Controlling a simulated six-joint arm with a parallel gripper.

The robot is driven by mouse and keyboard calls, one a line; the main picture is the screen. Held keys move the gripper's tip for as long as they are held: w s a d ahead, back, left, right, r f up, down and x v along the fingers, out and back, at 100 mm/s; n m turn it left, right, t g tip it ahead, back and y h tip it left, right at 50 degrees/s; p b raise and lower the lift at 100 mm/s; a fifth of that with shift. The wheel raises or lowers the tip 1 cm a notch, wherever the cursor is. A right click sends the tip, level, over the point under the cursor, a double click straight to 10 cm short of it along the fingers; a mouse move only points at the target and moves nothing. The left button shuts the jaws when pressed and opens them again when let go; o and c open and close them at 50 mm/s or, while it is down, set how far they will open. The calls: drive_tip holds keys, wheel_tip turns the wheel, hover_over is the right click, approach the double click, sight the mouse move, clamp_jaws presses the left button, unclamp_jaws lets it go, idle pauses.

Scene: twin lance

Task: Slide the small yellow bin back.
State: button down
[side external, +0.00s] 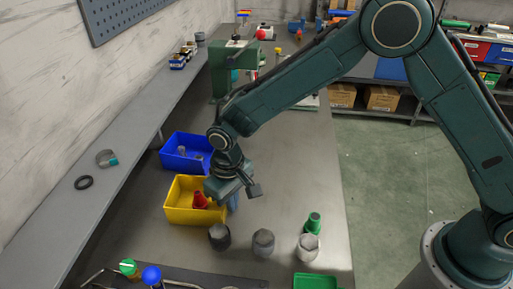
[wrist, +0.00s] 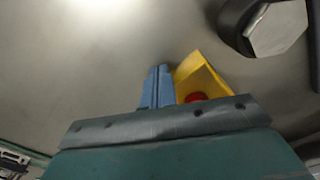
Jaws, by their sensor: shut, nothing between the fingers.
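The small yellow bin (side external: 180,212) stands on the grey bench in the side external view, with a red part (side external: 200,201) inside it. My gripper (side external: 233,203) is at the bin's right side, with its blue fingers pointing down and partly hidden by the gripper body. In the wrist view the blue fingers (wrist: 157,88) are together and empty. The yellow bin (wrist: 196,72) shows just right of them, with a red part (wrist: 196,97) in it. I cannot tell whether the fingers touch the bin.
A blue bin (side external: 174,160) with small parts stands behind the yellow bin. Dark and grey hex-topped pieces (side external: 263,242) and a green cone-shaped part (side external: 313,223) stand to the front right. A green press (side external: 230,65) is further back. The bench right of my gripper is clear.

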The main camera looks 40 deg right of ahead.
sight(202, 195)
drive_tip(key=shift+w+a, duration=0.45)
drive_tip(key=shift+a, duration=0.1)
drive_tip(key=shift+w+a, duration=0.15)
drive_tip(key=shift+w+a, duration=0.5)
drive_tip(key=shift+a, duration=0.1)
drive_tip(key=shift+w+a, duration=0.2)
idle(0.7)
drive_tip(key=shift+w+a, duration=0.5)
drive_tip(key=shift+a, duration=0.05)
drive_tip(key=shift+w+a, duration=0.1)
idle(0.3)
drive_tip(key=shift+w+a, duration=0.55)
drive_tip(key=shift+a, duration=0.1)
drive_tip(key=shift+s+d, duration=0.2)
drive_tip(key=shift+d, duration=0.05)
